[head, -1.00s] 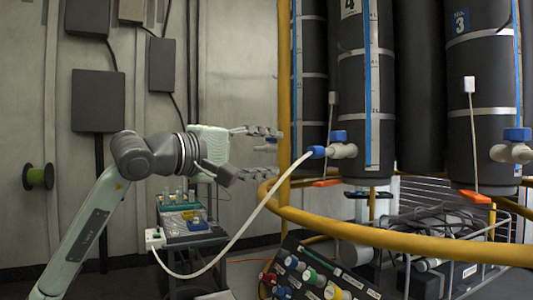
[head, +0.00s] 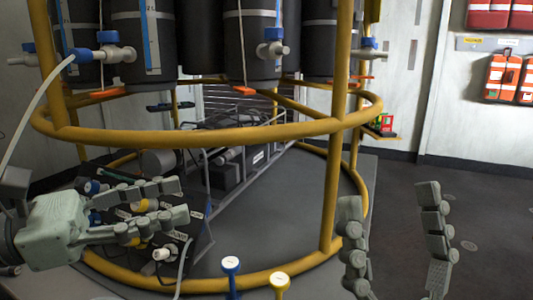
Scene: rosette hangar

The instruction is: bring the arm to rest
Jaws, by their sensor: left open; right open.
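My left gripper (head: 184,200) comes in low at the left, with its two jointed fingers pointing right. It is open and empty, in front of the panel with coloured knobs (head: 140,210). My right gripper (head: 388,196) stands at the lower right, with its fingers pointing up and spread wide apart. It is open and empty, with dark floor behind it. The rest of the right arm is out of view.
A yellow tubular frame (head: 240,136) rings the dark cylinders (head: 205,40). A white hose (head: 28,115) runs to the blue-ended valve (head: 102,53) at left. Floor (head: 470,215) at right is clear.

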